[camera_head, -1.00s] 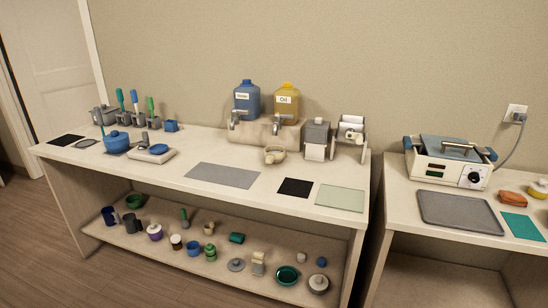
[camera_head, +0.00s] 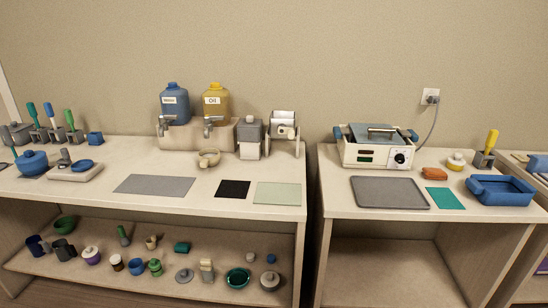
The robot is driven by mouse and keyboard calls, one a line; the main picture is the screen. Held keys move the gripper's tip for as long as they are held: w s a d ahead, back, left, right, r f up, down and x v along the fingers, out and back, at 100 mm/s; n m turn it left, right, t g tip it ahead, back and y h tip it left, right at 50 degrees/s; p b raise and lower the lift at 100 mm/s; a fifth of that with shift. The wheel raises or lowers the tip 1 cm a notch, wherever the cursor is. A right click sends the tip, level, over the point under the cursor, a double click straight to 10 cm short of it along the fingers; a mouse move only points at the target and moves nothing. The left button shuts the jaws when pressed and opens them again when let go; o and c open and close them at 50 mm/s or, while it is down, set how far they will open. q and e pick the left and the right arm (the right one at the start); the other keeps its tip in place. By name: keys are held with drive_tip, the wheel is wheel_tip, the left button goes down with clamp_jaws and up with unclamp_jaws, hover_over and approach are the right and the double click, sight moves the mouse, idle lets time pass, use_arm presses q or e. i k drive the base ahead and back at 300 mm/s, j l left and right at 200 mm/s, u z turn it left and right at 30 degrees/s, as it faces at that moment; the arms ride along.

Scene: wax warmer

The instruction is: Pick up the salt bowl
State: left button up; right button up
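I cannot tell which vessel is the salt bowl; no readable label marks one. On the lower shelf of the left table stand a green bowl (camera_head: 65,224), a teal bowl (camera_head: 238,278), a small blue bowl (camera_head: 137,266) and a lidded grey pot (camera_head: 270,280). On the tabletop are a cream bowl-like vessel (camera_head: 208,158) with a handle and a lidded blue pot (camera_head: 32,162). Neither of my grippers is in view.
The left table (camera_head: 120,202) carries a grey mat (camera_head: 155,185), a black mat and a pale green mat. Blue and yellow jugs stand behind. The right table (camera_head: 338,204) holds a wax warmer (camera_head: 375,150), a grey tray (camera_head: 390,193) and a blue tray (camera_head: 500,190). A gap separates the tables.

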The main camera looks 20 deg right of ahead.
sight(208, 156)
drive_tip(key=i+j+z, duration=0.25)
drive_tip(key=z, duration=0.15)
drive_tip(key=i+j+z, duration=0.2)
drive_tip(key=z, duration=0.15)
drive_tip(key=i+j+z, duration=0.1)
drive_tip(key=j+z, duration=0.3)
drive_tip(key=i+j+z, duration=0.1)
drive_tip(key=j+z, duration=0.65)
drive_tip(key=j, duration=0.1)
